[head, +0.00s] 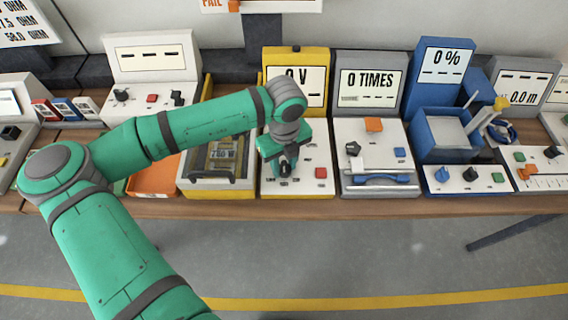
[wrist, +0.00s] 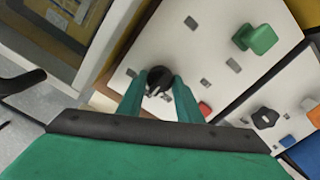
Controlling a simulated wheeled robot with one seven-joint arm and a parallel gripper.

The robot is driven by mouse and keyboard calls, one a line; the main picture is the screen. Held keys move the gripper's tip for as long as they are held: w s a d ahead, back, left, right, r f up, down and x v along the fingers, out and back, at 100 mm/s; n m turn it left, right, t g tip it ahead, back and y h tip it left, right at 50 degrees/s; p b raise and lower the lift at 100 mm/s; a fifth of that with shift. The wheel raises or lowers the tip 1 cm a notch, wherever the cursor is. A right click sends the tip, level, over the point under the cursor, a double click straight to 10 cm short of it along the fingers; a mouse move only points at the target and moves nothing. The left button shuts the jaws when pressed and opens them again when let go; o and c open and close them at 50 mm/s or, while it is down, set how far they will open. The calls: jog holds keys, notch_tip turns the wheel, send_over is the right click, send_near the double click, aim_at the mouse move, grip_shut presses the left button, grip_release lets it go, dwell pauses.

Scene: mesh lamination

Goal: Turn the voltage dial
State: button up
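The voltage panel (head: 298,188) is a white sloped console with a yellow back and a screen (head: 312,88) that reads 0 V. Its dial (wrist: 158,80) is a round black knob near the panel's front left edge; in the head view the dial (head: 284,170) is partly hidden by my gripper. My gripper (head: 284,160) points down over the dial. In the wrist view my gripper's two green fingers (wrist: 160,76) stand apart, one on each side of the dial. I cannot tell whether they press on it.
A green knob (wrist: 256,38) and a red button (head: 320,172) sit on the same panel. A yellow-framed case (head: 213,185) is on the left; a panel reading 0 TIMES (head: 371,84) is on the right. The wooden bench edge (head: 360,206) runs along the front.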

aim_at(284, 166)
jog(key=shift+n, duration=1)
jog(key=o, duration=1)
jog(key=shift+o, duration=0.2)
jog(key=shift+r, duration=0.15)
notch_tip(284, 166, up, 11)
jog(key=shift+f, duration=0.2)
